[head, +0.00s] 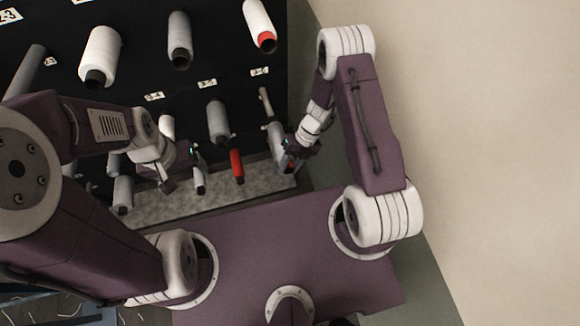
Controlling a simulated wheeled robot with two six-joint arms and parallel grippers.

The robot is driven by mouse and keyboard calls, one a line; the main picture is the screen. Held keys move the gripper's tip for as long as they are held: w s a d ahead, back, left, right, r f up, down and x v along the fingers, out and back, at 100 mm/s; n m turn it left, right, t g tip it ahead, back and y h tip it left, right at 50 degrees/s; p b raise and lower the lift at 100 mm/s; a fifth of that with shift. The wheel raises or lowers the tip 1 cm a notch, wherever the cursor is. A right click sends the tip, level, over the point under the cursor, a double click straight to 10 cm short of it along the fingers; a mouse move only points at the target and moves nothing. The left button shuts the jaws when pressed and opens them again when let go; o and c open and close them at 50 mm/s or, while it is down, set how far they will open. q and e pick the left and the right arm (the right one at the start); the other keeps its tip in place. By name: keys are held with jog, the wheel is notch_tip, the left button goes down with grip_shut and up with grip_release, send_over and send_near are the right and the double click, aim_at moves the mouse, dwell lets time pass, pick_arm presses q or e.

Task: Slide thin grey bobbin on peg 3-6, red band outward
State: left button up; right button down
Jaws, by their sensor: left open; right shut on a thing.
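The thin grey bobbin (274,134) is held by my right gripper (287,158) at the right side of the black board. A red patch shows at its near end, beside the gripper fingers, facing away from the board. A bare grey peg (265,100) sticks out under the rightmost label (260,72), which seems to read 3-6. The bobbin's far end is at the peg's near end in the picture; I cannot tell whether it is around the peg or only in front of it. My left gripper (180,172) is open, among the lower bobbins to the left.
A grey bobbin (218,121) sits on the peg to the left, with a red bobbin (237,166) below it. A grey ledge (225,204) runs below the board.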

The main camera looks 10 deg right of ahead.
aim_at(275, 129)
jog(key=shift+w, duration=0.5)
jog(key=shift+w+f, duration=0.2)
jog(key=shift+w, duration=0.85)
jog(key=shift+w+f, duration=0.2)
jog(key=shift+w, duration=1.1)
jog(key=shift+w+a+f+b, duration=0.1)
jog(key=shift+w+f+b, duration=0.1)
jog(key=shift+w+b, duration=0.75)
jog(key=shift+w+a+f+b, duration=0.1)
jog(key=shift+w+f+b, duration=0.1)
jog(key=shift+w+b, duration=0.7)
jog(key=shift+w, duration=0.65)
